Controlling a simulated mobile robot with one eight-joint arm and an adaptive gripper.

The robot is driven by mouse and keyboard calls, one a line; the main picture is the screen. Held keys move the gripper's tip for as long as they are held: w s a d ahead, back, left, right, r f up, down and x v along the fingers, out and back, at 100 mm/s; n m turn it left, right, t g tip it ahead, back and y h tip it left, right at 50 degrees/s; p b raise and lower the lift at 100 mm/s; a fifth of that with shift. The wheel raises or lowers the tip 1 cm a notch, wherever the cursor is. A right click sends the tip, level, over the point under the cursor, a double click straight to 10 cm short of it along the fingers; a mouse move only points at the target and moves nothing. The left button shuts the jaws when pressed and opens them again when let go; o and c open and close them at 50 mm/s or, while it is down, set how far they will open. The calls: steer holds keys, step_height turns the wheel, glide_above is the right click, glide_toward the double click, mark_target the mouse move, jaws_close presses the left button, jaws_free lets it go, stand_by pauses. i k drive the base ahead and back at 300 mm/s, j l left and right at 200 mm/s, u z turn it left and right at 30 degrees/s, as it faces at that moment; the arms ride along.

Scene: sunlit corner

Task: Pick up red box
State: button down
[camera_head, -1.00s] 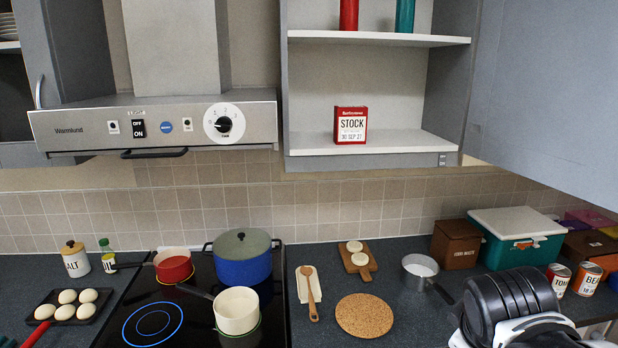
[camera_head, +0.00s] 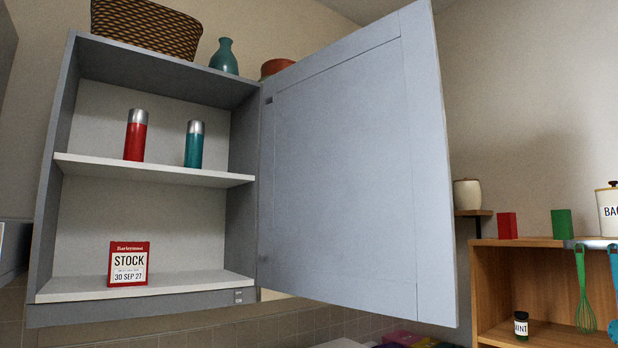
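A red box (camera_head: 508,225) stands upright on top of the wooden shelf unit at the right, small and plain. A second red box, with a white label reading STOCK (camera_head: 129,264), stands on the bottom shelf of the open wall cabinet at the left. My gripper is outside this view, so its opening and distance from either box cannot be seen.
The open grey cabinet door (camera_head: 355,165) juts out between the two boxes. A green box (camera_head: 562,223) stands right of the plain red box. A red flask (camera_head: 136,135) and a teal flask (camera_head: 194,144) share the upper cabinet shelf. A whisk (camera_head: 584,290) hangs from the wooden unit (camera_head: 500,275).

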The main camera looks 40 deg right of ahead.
mark_target(129, 261)
steer(key=l+u, duration=0.2)
steer(key=l, duration=0.3)
steer(key=l+u, duration=0.15)
steer(key=l, duration=0.4)
steer(key=l+u, duration=0.2)
steer(key=l, duration=0.3)
steer(key=k+l+u, duration=0.15)
steer(key=l, duration=0.35)
steer(key=l+u, duration=0.2)
steer(key=l, duration=0.3)
steer(key=k+l+u, duration=0.15)
steer(key=l, duration=0.3)
steer(key=k+l+u, duration=0.2)
steer(key=l, duration=0.25)
steer(key=k+l+u, duration=0.15)
steer(key=l, duration=0.3)
steer(key=i+j, duration=0.1)
steer(key=i, duration=0.6)
steer(key=k+j+z, duration=0.15)
steer(key=i+j+z, duration=0.15)
steer(key=j+z, duration=0.2)
steer(key=j, duration=0.7)
steer(key=j+z, duration=0.3)
steer(key=j, duration=0.75)
steer(key=i+j+z, duration=0.3)
steer(key=i+j, duration=0.15)
steer(key=i+j+z, duration=0.3)
steer(key=i+j, duration=0.3)
